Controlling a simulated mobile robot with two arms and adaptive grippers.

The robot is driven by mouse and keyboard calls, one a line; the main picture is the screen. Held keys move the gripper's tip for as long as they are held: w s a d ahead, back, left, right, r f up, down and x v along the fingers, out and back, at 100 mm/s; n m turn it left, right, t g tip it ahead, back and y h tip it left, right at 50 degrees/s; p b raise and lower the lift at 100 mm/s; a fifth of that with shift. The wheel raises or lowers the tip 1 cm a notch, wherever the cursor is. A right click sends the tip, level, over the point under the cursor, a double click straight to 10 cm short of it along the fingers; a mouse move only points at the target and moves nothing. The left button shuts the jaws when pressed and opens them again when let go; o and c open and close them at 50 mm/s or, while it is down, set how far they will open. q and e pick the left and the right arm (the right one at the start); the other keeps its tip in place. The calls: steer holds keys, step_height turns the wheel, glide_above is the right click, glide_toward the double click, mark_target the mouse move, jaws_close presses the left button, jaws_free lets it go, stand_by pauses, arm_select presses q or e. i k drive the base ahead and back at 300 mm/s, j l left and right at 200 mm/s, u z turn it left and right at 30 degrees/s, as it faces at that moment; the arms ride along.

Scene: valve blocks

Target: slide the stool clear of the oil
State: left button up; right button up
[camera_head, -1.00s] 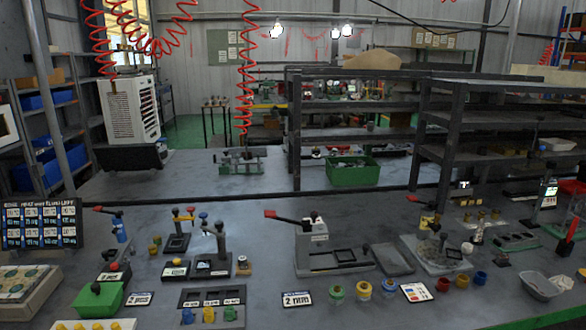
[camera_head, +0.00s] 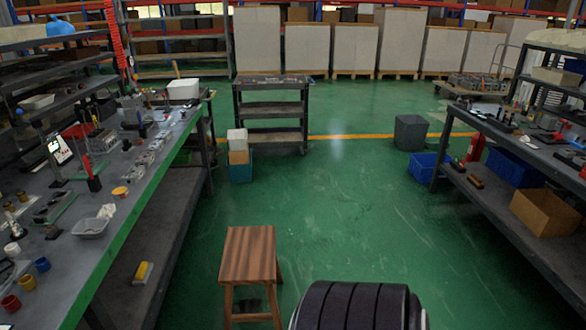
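A wooden stool (camera_head: 248,255) with a striped brown square seat stands upright on the green floor, low and left of centre in the head view. A dark patch (camera_head: 250,304) shows on the floor between its legs; I cannot tell its full extent, as the seat and legs hide part of it. Neither of my grippers is in view, and nothing is seen touching the stool.
A long workbench (camera_head: 150,200) with a green edge runs along the left. Another bench (camera_head: 520,205) stands at the right, with a blue bin (camera_head: 425,170) and a grey bin (camera_head: 410,132) nearby. A dark cart (camera_head: 270,112) stands ahead. The middle floor is clear.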

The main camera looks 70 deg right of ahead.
mark_target(250, 256)
steer(key=z, duration=1.85)
